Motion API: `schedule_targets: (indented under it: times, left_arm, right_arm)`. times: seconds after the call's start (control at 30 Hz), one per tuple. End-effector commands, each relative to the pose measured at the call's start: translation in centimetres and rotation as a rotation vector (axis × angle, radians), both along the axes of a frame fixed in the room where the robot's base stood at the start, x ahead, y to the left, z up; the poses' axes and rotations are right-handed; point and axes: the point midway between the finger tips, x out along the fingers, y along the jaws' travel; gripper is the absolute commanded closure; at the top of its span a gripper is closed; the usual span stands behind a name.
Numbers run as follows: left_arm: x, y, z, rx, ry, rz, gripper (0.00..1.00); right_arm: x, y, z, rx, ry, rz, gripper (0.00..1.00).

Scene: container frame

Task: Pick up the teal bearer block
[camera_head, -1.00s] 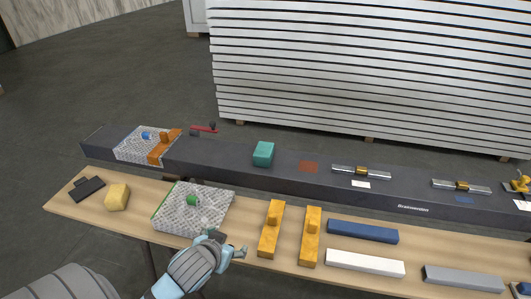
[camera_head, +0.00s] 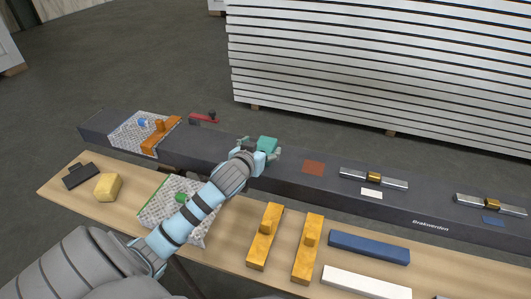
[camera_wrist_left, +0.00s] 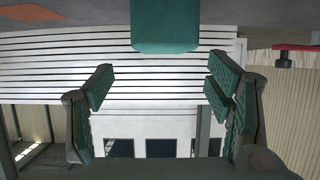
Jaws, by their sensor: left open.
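The teal bearer block (camera_head: 267,143) sits on the dark grey beam (camera_head: 210,148), left of an orange-brown patch. My left gripper (camera_head: 262,152) is at the block's near side in the head view, its arm reaching over the wooden bench. In the left wrist view the block (camera_wrist_left: 165,25) shows at the top middle, beyond the fingertips. The left gripper (camera_wrist_left: 160,88) is open there, with nothing between its two fingers. The gripper hides part of the block in the head view. My right gripper is not in view.
The wooden bench (camera_head: 230,255) holds a textured plate (camera_head: 150,210), a yellow block (camera_head: 107,187), two orange-yellow pieces (camera_head: 265,235), a blue bar (camera_head: 368,247) and a white bar (camera_head: 365,283). A stack of white panels (camera_head: 380,65) stands behind.

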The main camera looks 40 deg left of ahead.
Motion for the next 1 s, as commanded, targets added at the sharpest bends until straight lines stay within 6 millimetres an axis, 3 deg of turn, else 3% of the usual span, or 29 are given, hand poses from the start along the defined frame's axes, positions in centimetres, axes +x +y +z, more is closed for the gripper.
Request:
schedule_targets:
  times: [0.13,0.27,0.47,0.73,1.0]
  left_arm:
    - [1.9,1.2,-2.3,-0.002,0.001,0.002,0.27]
    - [3.5,1.6,-2.7,-0.003,0.000,-0.001,0.27]
    - [3.6,1.6,-2.6,-0.001,0.001,-0.003,0.27]
    - [3.6,1.6,-2.6,0.000,0.001,-0.002,0.70]
    - [3.5,1.6,-2.6,0.000,0.001,-0.002,0.70]
  right_arm:
    - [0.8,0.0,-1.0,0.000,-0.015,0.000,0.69]
    - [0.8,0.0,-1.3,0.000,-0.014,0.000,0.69]
    - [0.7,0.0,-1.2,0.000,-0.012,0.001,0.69]
    - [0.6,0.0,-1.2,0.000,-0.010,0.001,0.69]
    - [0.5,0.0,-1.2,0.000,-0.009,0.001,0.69]
